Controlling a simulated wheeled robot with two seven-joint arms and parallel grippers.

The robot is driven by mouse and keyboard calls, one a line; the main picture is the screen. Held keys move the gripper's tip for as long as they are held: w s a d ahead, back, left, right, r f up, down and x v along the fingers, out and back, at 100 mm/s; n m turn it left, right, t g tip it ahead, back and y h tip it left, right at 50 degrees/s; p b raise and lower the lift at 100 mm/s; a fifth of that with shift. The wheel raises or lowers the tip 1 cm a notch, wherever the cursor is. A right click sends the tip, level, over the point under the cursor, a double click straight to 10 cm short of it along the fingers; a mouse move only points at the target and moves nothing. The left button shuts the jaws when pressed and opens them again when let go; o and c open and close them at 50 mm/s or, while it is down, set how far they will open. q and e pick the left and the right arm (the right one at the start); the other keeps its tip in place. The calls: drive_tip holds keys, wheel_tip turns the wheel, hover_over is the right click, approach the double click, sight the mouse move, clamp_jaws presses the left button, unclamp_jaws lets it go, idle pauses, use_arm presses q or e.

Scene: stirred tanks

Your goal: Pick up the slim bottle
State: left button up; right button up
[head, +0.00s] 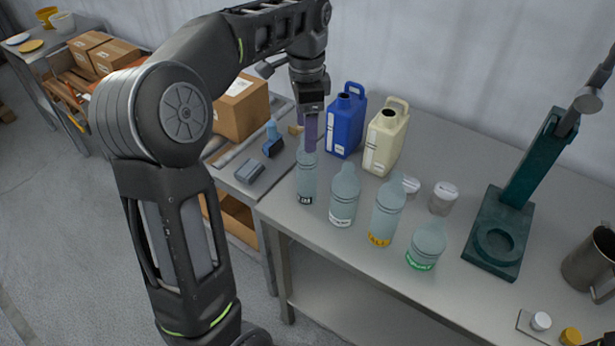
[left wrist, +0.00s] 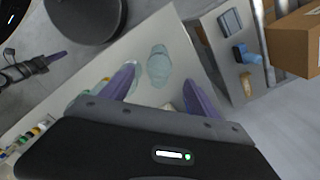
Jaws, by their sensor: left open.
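The slim bottle (head: 306,180), grey-blue and translucent with a dark label near its base, stands upright at the left end of a row of similar bottles on the metal table. My left gripper (head: 311,132) is open with purple fingers pointing down at the bottle's top. Its fingers overlap the bottle's neck in the head view, so contact is unclear. In the left wrist view a bottle, apparently the slim one (left wrist: 159,66), shows beyond the gap between the left gripper's fingers (left wrist: 160,88). My right gripper (left wrist: 56,57) shows small at the left there, its opening unclear.
Close right stand a white-labelled bottle (head: 344,198), a yellow-labelled bottle (head: 386,212) and a green-labelled bottle (head: 426,246). Behind are a blue jug (head: 345,122) and a cream jug (head: 384,140). A green stand (head: 505,225) is farther right.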

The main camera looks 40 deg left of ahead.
sight(307, 170)
use_arm(q)
drive_tip(key=shift+f, duration=0.6)
drive_tip(key=shift+d+f+p, duration=0.1)
drive_tip(key=shift+f+p, duration=0.35)
drive_tip(key=shift+f, duration=2.15)
clamp_jaws()
